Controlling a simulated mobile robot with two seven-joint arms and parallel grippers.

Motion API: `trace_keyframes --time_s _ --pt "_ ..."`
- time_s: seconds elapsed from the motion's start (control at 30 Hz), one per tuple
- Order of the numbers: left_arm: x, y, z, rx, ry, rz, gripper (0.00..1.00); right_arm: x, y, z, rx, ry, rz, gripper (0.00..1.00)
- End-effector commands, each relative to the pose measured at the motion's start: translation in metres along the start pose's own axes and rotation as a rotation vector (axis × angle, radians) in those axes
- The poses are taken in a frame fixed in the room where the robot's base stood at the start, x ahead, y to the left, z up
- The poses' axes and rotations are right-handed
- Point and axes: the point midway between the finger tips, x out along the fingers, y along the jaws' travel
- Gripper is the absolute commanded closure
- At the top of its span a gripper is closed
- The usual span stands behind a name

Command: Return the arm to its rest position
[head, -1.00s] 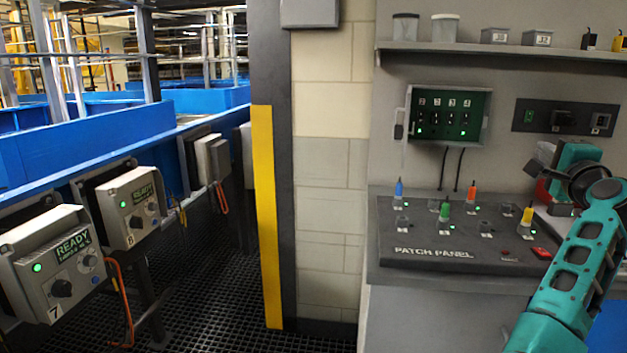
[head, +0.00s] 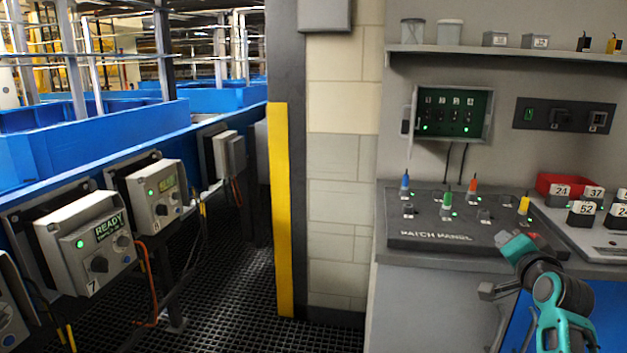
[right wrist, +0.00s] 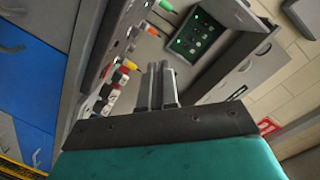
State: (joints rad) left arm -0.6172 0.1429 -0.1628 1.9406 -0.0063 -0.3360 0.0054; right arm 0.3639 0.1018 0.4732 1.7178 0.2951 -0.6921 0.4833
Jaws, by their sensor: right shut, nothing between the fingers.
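My right arm, teal and dark grey, comes in at the lower right of the head view. My right gripper (head: 487,291) points left, in front of the patch panel counter and below its front edge. In the right wrist view the two grey fingers (right wrist: 163,86) stand side by side, shut and empty. The patch panel (head: 450,236) with its coloured plugs lies behind and above the gripper, apart from it. My left gripper is not in view.
Numbered dark blocks (head: 580,215) and a red bin (head: 562,184) sit on the counter's right. A green-lit box (head: 452,114) hangs on the wall. Control boxes (head: 92,247) line the blue conveyor (head: 120,125) at left. The grated floor (head: 230,270) between is clear.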

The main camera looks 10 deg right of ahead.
Motion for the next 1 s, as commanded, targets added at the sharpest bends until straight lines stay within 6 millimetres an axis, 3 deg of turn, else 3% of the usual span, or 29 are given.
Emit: trace_keyframes --time_s 0.03,0.17,0.27,0.4,0.5,0.6,0.73,0.83,1.0 --pt "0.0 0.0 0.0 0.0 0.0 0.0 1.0 -0.009 0.015 0.034 -0.103 -0.044 0.019 1.0" --pt "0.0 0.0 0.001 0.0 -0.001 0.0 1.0 -0.041 0.044 0.112 -0.355 -0.15 0.025 1.0" --pt "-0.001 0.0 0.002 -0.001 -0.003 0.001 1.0 -0.076 0.065 0.171 -0.528 -0.243 0.004 1.0" --pt "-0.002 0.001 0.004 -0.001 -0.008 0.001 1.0 -0.142 0.092 0.251 -0.737 -0.385 -0.057 1.0" --pt "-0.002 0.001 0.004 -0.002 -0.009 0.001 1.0 -0.193 0.104 0.297 -0.848 -0.475 -0.118 1.0" --pt "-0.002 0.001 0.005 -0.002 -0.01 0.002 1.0 -0.239 0.111 0.33 -0.921 -0.547 -0.174 1.0" --pt "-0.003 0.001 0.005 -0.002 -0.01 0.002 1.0 -0.278 0.114 0.353 -0.972 -0.602 -0.226 1.0" --pt "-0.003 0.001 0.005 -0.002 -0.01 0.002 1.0 -0.291 0.114 0.36 -0.987 -0.619 -0.245 1.0" --pt "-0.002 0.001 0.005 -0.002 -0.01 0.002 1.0 -0.294 0.114 0.362 -0.991 -0.623 -0.249 1.0"
